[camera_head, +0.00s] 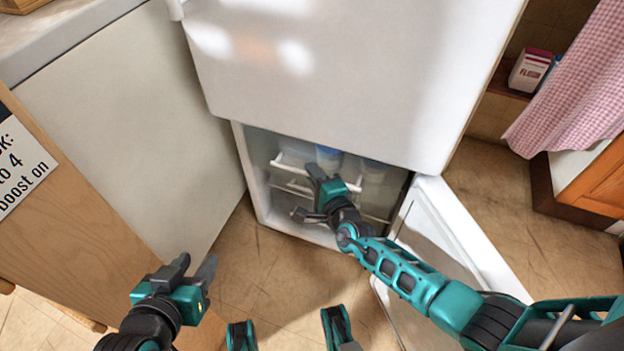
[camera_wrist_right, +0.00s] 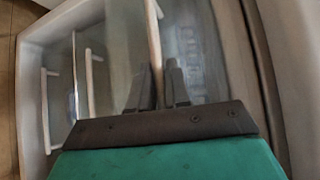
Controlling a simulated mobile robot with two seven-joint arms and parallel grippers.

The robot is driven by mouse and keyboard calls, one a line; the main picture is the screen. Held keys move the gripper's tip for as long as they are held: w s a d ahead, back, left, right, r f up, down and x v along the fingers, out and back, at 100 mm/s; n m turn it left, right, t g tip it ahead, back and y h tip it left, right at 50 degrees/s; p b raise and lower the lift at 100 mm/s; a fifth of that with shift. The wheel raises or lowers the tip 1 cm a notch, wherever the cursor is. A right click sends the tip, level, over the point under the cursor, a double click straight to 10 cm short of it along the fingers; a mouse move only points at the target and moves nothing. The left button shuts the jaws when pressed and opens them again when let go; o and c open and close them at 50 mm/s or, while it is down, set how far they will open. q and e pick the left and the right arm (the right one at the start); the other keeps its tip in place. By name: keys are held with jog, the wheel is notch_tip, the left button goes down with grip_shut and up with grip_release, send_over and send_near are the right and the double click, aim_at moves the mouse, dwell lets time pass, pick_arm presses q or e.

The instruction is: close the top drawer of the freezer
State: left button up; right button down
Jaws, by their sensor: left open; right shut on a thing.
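The freezer compartment (camera_head: 262,200) stands open below a white upper door. Its clear top drawer shows a white handle bar (camera_head: 286,166), with pale, blue-topped items (camera_head: 328,154) behind the front. My right gripper (camera_head: 314,171) reaches into the opening at this handle. In the right wrist view, the fingers (camera_wrist_right: 160,78) are close together on the white handle bar (camera_wrist_right: 152,28). How far the top drawer sticks out is hard to tell. My left gripper (camera_head: 197,268) is open and empty, low at the left, away from the freezer.
The lower freezer door (camera_head: 445,235) is swung open to the right, beside my right forearm. The closed upper door (camera_head: 340,75) is above. A wooden panel (camera_head: 75,215) stands at the left. Lower drawer handles (camera_wrist_right: 90,85) show in the wrist view. Floor (camera_head: 265,275) before the freezer is clear.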

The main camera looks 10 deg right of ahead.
aim_at(336, 165)
jog(key=w+d, duration=0.1)
jog(key=w, duration=0.1)
jog(key=w+d, duration=0.2)
jog(key=w, duration=0.1)
jog(key=shift+w+d, duration=0.3)
jog(key=shift+w, duration=0.05)
pick_arm(q)
jog(key=shift+s, duration=0.1)
pick_arm(e)
jog(key=shift+w+d+r, duration=0.1)
jog(key=shift+w+d, duration=0.15)
jog(key=c, duration=1.2)
grip_release()
jog(key=shift+w, duration=0.15)
jog(key=shift+d, duration=0.1)
